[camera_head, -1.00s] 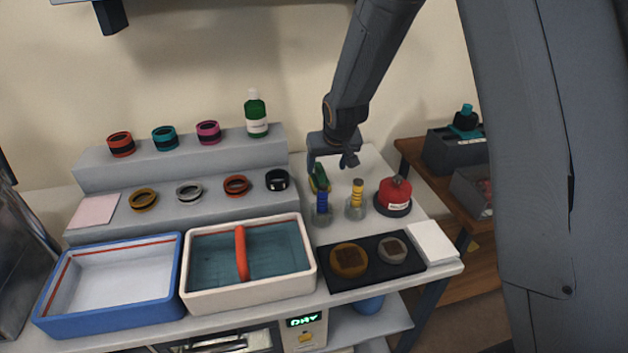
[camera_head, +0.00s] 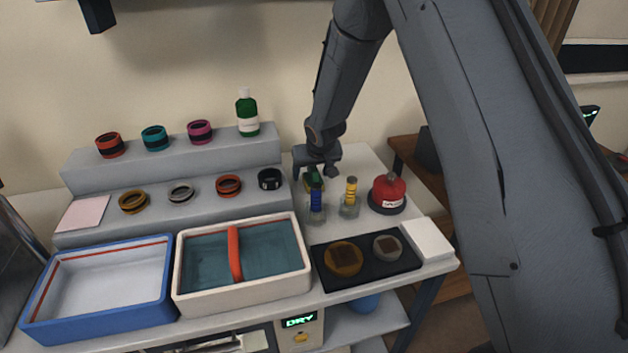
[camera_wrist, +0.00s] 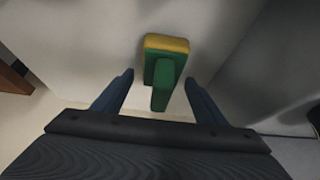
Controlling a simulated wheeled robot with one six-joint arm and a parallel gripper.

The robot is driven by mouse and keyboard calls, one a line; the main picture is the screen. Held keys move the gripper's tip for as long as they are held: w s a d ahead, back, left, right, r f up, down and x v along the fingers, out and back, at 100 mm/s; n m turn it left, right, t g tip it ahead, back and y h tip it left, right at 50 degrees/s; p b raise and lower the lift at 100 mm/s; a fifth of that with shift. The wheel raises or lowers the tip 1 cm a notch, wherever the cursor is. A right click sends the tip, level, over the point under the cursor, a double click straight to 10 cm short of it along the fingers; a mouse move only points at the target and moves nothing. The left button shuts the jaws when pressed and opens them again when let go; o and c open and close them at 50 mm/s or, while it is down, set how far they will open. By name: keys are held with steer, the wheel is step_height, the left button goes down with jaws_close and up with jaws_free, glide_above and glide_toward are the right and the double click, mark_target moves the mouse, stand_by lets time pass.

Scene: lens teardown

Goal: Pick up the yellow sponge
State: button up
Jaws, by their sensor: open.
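The yellow sponge (camera_wrist: 167,43) is in the wrist view, a yellow block with a green part and a green handle-like piece on it. It lies ahead of and between the two fingers of my gripper (camera_wrist: 158,88), which is open and empty. In the head view my gripper (camera_head: 318,172) is low over the back of the table. The sponge's green part (camera_head: 313,181) shows there just under the gripper, behind the blue-handled tool. The gripper hides most of the sponge in the head view, so I cannot tell there whether they touch.
Close in front stand a blue-handled tool (camera_head: 317,200) and a yellow-handled tool (camera_head: 350,194) in glass holders. A red container (camera_head: 388,190) is to the right. A grey stepped shelf (camera_head: 100,178) with several rings and a green bottle (camera_head: 248,114) is to the left.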

steer(key=c, duration=1.2)
steer(key=shift+c, duration=0.2)
steer(key=shift+r, duration=0.1)
step_height(320, 180, up, 3)
steer(key=p, duration=0.3)
step_height(320, 180, up, 7)
steer(key=shift+f+b, duration=0.1)
steer(key=shift+b, duration=0.4)
